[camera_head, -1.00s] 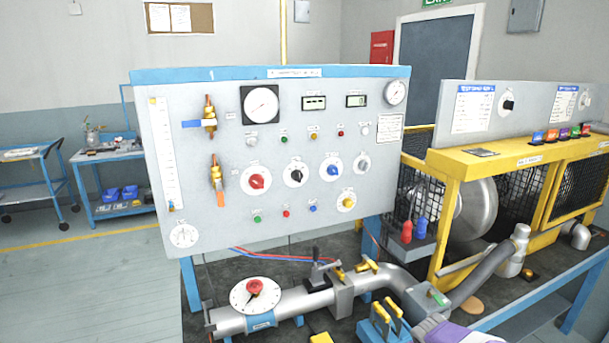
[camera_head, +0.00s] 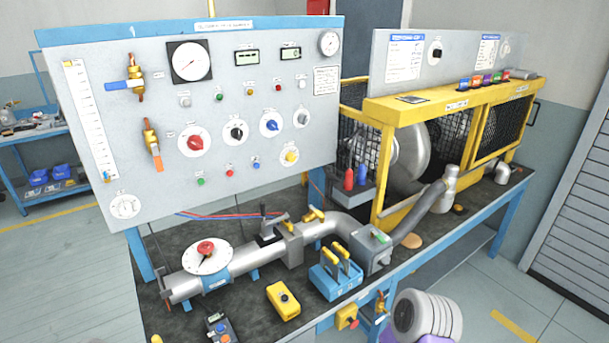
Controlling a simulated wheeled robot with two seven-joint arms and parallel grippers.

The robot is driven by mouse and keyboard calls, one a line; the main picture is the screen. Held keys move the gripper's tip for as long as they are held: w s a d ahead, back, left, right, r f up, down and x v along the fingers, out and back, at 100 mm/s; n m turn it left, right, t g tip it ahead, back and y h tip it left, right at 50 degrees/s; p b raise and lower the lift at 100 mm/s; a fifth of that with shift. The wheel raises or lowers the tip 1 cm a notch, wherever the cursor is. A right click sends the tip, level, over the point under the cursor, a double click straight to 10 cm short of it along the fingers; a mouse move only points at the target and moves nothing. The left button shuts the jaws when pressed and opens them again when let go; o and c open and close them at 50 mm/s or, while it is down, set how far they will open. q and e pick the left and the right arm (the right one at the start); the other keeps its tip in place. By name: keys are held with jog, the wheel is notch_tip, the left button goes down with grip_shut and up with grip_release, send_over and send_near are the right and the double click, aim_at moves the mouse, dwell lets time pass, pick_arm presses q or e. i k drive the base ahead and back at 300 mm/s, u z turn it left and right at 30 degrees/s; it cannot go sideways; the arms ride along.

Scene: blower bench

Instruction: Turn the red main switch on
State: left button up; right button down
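Another red knob (camera_head: 206,247) sits on a white disc on the pipe below the panel. I cannot tell from the labels which is the main switch. Neither of my grippers can be made out in the view.
Black (camera_head: 236,132), blue (camera_head: 270,125) and yellow (camera_head: 290,156) knobs are right of the panel's red one. A pipe (camera_head: 320,228), a yellow button box (camera_head: 284,299) and a blue block (camera_head: 335,283) occupy the bench below. A ribbed grey-white cylinder (camera_head: 425,316) is at the bottom right.

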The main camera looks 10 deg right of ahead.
aim_at(195, 142)
jog(key=k, duration=0.6)
jog(key=z, duration=0.7)
jog(key=i, duration=1.25)
jog(key=u, duration=0.65)
